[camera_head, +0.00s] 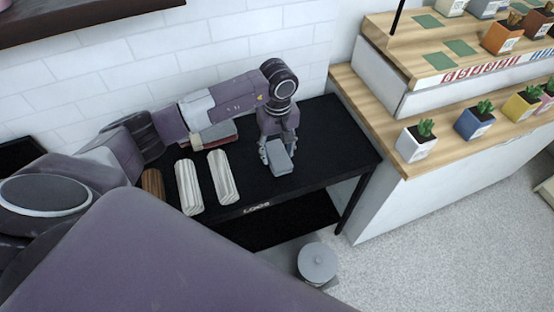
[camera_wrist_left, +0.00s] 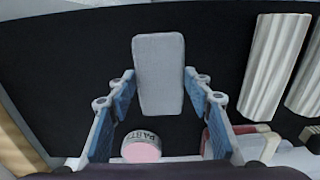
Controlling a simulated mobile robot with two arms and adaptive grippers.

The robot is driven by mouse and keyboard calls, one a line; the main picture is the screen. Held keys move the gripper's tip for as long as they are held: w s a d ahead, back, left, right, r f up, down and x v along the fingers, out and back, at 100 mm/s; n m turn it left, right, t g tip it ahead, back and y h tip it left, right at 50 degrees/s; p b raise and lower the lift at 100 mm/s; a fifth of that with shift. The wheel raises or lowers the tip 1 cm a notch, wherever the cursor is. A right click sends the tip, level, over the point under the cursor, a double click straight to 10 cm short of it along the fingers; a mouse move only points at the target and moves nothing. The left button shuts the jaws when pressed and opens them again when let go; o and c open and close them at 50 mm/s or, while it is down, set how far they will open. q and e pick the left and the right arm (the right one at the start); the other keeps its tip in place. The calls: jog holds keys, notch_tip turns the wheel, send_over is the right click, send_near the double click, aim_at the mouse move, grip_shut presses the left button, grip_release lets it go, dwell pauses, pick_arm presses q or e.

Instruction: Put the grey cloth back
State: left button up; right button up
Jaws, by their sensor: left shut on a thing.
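The grey cloth (camera_head: 281,160) is a small, light grey, folded block over the right part of the black table (camera_head: 318,150). My left gripper (camera_head: 274,150) reaches down to it from above and is shut on it. In the left wrist view, the cloth (camera_wrist_left: 158,75) lies lengthwise between the two blue-padded fingers of the left gripper (camera_wrist_left: 157,85). I cannot tell whether the cloth rests on the tabletop or is just above it. My right gripper is not in view.
Two pale ribbed pieces (camera_head: 189,187) (camera_head: 222,177) lie left of the gripper. A red-and-grey item (camera_head: 213,135) lies behind them. The wrist view shows a pink-topped tin (camera_wrist_left: 141,149). A wooden plant stand (camera_head: 385,120) adjoins the table. A lidded bin (camera_head: 317,262) stands in front.

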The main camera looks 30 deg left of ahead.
aim_at(278, 154)
pick_arm(q)
notch_tip(278, 154, down, 3)
jog(key=shift+f+b, duration=0.1)
jog(key=shift+b, duration=0.55)
jog(key=shift+f, duration=0.15)
jog(key=o, duration=1)
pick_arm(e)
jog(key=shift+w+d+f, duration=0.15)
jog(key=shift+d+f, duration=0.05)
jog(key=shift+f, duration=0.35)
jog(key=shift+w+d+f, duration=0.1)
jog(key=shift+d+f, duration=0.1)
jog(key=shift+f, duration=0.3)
pick_arm(q)
jog(key=shift+r, duration=0.2)
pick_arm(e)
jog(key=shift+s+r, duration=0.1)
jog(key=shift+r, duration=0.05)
pick_arm(q)
jog(key=shift+r+p, duration=0.2)
jog(key=shift+p, duration=0.1)
notch_tip(278, 154, up, 12)
jog(key=shift+f+b, duration=0.15)
jog(key=shift+b, duration=0.9)
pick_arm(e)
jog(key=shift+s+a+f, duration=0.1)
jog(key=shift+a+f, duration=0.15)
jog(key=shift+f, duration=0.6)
